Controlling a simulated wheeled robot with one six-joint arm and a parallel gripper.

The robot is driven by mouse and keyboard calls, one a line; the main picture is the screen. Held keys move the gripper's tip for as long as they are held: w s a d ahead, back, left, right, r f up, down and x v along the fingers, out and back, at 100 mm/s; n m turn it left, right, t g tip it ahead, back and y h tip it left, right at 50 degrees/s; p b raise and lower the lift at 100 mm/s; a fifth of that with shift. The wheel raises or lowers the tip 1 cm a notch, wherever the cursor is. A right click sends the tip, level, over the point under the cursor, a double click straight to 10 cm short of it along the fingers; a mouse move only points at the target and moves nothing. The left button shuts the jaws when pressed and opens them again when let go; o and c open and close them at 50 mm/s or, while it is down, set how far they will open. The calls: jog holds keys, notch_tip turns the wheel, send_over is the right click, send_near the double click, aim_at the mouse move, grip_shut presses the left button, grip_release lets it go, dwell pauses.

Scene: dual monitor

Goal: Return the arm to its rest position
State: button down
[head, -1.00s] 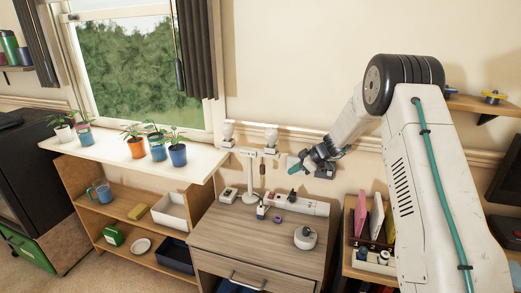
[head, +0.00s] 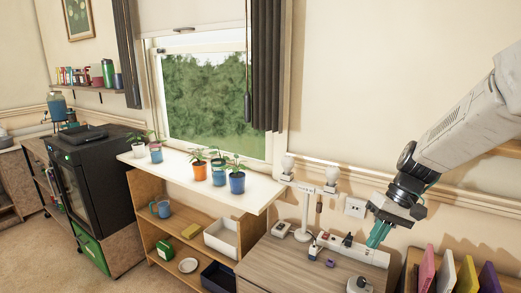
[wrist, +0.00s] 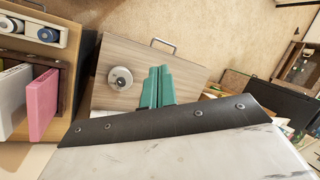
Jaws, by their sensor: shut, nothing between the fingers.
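My gripper (head: 379,234) hangs in the air at the right of the head view, in front of the wall and above the wooden cabinet (head: 275,259). Its teal fingers are shut with nothing between them. In the wrist view the fingers (wrist: 157,88) lie together over the cabinet top (wrist: 118,55). My white arm reaches in from the right edge, and its base end is out of the frame.
On the cabinet stand a white twin-lamp stand (head: 306,205), a power strip (head: 352,250) and a round white device (head: 359,285). Colored folders (head: 447,270) stand at the right. Potted plants (head: 218,172) line the white shelf top. Open air lies left of my gripper.

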jog(key=s+r+t+h, duration=0.1)
jog(key=s+r, duration=0.4)
jog(key=s, duration=0.7)
jog(key=s+a+r+t+h, duration=0.1)
jog(key=s+r, duration=0.4)
jog(key=s, duration=0.7)
jog(key=t+h, duration=0.1)
jog(key=h, duration=0.1)
jog(key=shift+s+a+m+h, duration=0.15)
jog(key=shift+s+m+h, duration=0.25)
